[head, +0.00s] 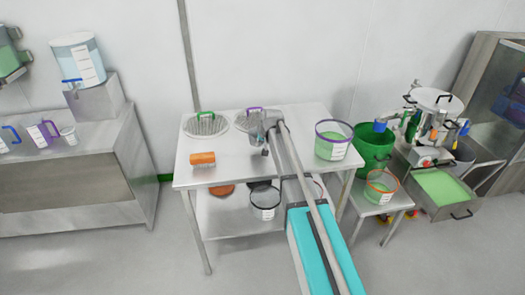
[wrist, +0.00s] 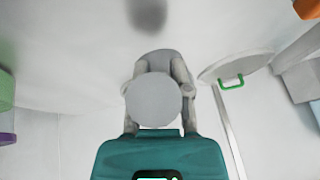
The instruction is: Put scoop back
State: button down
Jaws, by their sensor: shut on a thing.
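My gripper (head: 268,126) is over the middle of the upper shelf of the steel table (head: 235,170). In the wrist view its fingers (wrist: 158,88) are closed on a grey piece with a round, flat face, which I take to be the scoop (wrist: 153,100). The round face hides much of the piece and the fingertips. In the head view the held piece is small and blends with the gripper, so its shape is unclear. A blurred dark shadow lies on the tabletop near it.
A round lid with a green handle (head: 205,124) and one with a purple handle (head: 250,118) lie at the table's back. An orange brush (head: 202,158) is front left. A purple-rimmed tub of green powder (head: 333,140) stands right. The lower shelf holds a black-rimmed container (head: 265,203).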

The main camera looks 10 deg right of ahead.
jog(key=shift+b+x, duration=0.75)
jog(key=shift+x, duration=0.15)
jog(key=shift+a+f+b, duration=0.1)
jog(key=shift+f+b, duration=1.15)
jog(key=shift+b, duration=0.05)
jog(key=c, duration=0.6)
grip_release()
jog(key=shift+o, duration=0.2)
jog(key=p+v, duration=1)
jog(key=v, duration=0.2)
jog(key=shift+p, duration=0.4)
